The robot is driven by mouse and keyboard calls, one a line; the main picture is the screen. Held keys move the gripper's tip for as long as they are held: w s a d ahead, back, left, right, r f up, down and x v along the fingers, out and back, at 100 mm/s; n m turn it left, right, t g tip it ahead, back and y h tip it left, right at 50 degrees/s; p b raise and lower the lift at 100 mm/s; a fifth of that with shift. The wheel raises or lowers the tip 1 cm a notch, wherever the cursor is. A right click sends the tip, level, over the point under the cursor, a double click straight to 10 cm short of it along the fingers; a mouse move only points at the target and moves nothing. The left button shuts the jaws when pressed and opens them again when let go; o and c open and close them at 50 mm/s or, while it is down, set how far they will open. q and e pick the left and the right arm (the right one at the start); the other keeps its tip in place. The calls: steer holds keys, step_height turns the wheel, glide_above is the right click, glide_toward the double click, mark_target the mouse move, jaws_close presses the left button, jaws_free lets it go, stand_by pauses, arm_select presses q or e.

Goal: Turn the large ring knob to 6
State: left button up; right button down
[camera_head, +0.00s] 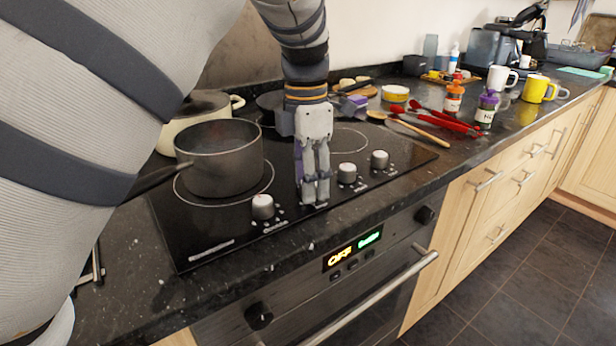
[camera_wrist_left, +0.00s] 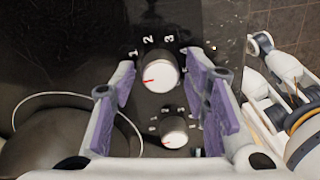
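In the left wrist view a large silver-white knob (camera_wrist_left: 160,73) stands on the black hob, with the printed numbers 1, 2 and 3 beside its upper edge. Its red mark points left, toward the side before the 1. My left gripper (camera_wrist_left: 168,88) is open, its purple-padded fingers on either side of this knob with gaps visible. In the head view the left gripper (camera_head: 314,190) points down at the hob's front row of knobs and hides the knob under it. My right gripper shows partly at the right of the wrist view; its finger state is unclear.
A smaller knob (camera_wrist_left: 175,131) sits below the large one in the wrist view. Other hob knobs (camera_head: 262,207) flank the gripper. A dark saucepan (camera_head: 220,158) stands left of it. Red utensils (camera_head: 440,120), jars and mugs lie along the counter to the right.

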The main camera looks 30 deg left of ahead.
arm_select(q)
steer(key=c, duration=0.7)
